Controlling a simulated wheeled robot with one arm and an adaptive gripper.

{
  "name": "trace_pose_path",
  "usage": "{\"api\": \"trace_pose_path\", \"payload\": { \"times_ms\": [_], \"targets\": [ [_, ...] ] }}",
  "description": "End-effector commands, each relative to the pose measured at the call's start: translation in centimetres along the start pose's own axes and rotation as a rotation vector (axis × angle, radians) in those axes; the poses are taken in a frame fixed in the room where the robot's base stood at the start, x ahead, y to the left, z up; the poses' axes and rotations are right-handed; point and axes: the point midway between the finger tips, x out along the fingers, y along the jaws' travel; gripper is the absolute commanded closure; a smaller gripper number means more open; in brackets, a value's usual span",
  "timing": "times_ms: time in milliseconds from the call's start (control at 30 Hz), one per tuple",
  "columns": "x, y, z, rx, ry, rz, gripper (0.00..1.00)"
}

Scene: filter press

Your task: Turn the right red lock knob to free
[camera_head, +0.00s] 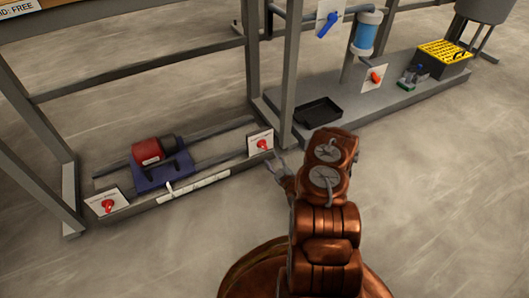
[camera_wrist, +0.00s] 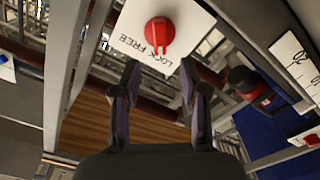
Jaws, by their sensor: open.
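The right red lock knob (camera_head: 262,144) sits on a white plate (camera_head: 256,138) at the right end of the low rail frame. In the wrist view the same red knob (camera_wrist: 160,32) shows on its white plate, with LOCK and FREE lettering beside it. My gripper (camera_head: 278,167) is just to the right of and below the knob in the head view. In the wrist view my gripper (camera_wrist: 160,74) is open and empty, its two fingers spread with the knob beyond the gap between the tips. The fingers look apart from the knob. I cannot tell which word the knob points at.
A left red knob (camera_head: 108,204) sits on another plate at the rail's left end. A red and black motor (camera_head: 150,151) on a blue carriage (camera_head: 165,172) stands between. Grey uprights (camera_head: 291,70) rise behind the right knob. A black tray (camera_head: 318,112) lies behind my arm. The front floor is clear.

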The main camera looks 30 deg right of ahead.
Motion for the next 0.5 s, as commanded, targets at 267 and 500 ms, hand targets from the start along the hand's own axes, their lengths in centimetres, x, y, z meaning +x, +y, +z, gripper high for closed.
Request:
{"api": "trace_pose_path", "payload": {
  "times_ms": [267, 500],
  "targets": [
    [2.9, -0.2, 0.2, -0.003, 0.005, 0.001, 0.56],
    [6.0, -0.2, 0.2, -0.002, 0.004, 0.002, 0.56]
  ]
}}
